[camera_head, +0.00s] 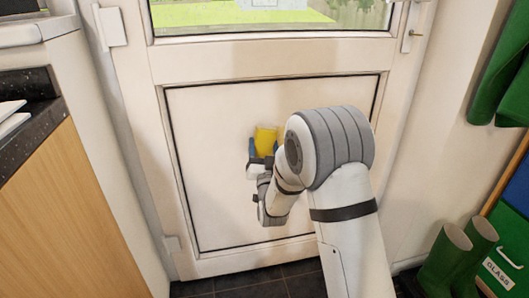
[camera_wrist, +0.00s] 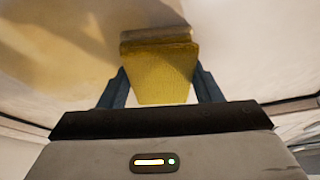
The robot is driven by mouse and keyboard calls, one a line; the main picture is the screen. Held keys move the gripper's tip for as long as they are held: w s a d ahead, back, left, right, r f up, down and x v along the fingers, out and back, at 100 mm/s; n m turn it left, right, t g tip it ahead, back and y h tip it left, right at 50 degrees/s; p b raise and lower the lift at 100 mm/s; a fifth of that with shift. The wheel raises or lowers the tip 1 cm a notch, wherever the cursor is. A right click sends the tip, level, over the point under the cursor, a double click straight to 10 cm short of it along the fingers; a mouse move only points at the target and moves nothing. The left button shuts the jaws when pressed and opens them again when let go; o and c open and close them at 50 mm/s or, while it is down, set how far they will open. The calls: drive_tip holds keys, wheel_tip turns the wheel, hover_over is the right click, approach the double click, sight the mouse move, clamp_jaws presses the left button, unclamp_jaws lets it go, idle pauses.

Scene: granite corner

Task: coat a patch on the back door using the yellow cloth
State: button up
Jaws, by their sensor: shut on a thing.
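The back door (camera_head: 205,130) is white, with a window above and a dark-outlined lower panel. A darker yellow-brown area, perhaps shadow, shows at upper left there.
A wooden cabinet with a dark speckled counter (camera_head: 45,118) stands at the left. Green boots (camera_head: 443,262) and a green bin marked GLASS (camera_head: 505,265) stand at the lower right. Green garments (camera_head: 497,80) hang at the upper right. Dark floor tiles (camera_head: 245,283) lie below the door.

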drive_tip(key=w+d, duration=0.2)
drive_tip(key=d, duration=0.7)
drive_tip(key=w+d, duration=0.3)
drive_tip(key=d, duration=0.6)
drive_tip(key=shift+w+d, duration=0.15)
drive_tip(key=shift+w, duration=0.05)
idle(1.1)
drive_tip(key=s+d, duration=0.1)
drive_tip(key=s, duration=0.4)
drive_tip(key=shift+s+d, duration=0.3)
drive_tip(key=shift+s, duration=0.1)
drive_tip(key=shift+s, duration=0.1)
drive_tip(key=shift+s+d, duration=0.2)
drive_tip(key=shift+s, duration=0.5)
drive_tip(key=shift+s+d, duration=0.2)
drive_tip(key=shift+s, duration=0.45)
